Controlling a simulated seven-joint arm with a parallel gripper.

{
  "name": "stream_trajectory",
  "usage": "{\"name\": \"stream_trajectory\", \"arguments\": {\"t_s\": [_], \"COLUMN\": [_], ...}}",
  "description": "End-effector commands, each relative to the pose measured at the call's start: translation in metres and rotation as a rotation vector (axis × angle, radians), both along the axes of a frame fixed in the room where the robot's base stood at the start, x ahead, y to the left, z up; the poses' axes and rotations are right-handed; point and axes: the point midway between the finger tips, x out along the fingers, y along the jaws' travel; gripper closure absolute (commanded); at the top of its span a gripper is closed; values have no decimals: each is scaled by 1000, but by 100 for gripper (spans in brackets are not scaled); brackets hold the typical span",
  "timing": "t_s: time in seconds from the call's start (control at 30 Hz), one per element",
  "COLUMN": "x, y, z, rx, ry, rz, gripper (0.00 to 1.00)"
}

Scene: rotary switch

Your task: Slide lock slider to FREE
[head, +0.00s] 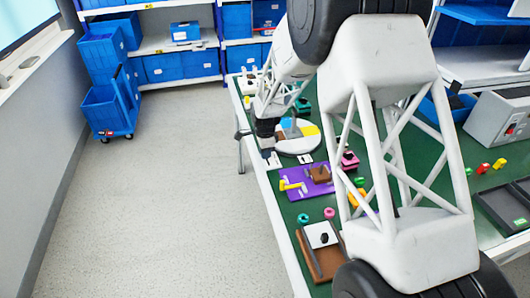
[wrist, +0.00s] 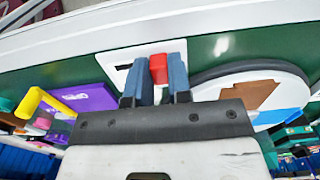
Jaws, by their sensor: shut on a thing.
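The red lock slider (wrist: 158,69) shows in the wrist view between the two blue-grey fingers of my gripper (wrist: 158,78). The fingers are shut on it. It stands at a white plate (wrist: 118,62) with a dark slot mark, partly hidden behind the fingers. The round switch dial (wrist: 212,91) with brown and blue sectors is just right of my gripper in the wrist view. In the head view the dial (head: 311,145) lies beside my gripper (head: 268,154), near the bench's left edge. The slider is too small to make out there, and I cannot read any label.
A purple board (head: 297,190) with a yellow handle (head: 290,185) lies close by on the green bench. A brown tray (head: 311,259) is nearer the camera. My arm hides much of the bench.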

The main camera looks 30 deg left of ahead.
Motion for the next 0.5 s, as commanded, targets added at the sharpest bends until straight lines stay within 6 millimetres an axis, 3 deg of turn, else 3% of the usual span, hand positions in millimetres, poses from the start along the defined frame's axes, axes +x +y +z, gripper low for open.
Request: {"name": "stream_trajectory", "arguments": {"t_s": [0.5], "x": [-12], "y": [-12], "z": [1], "rx": [-1], "ry": [1], "rz": [0], "gripper": [100]}}
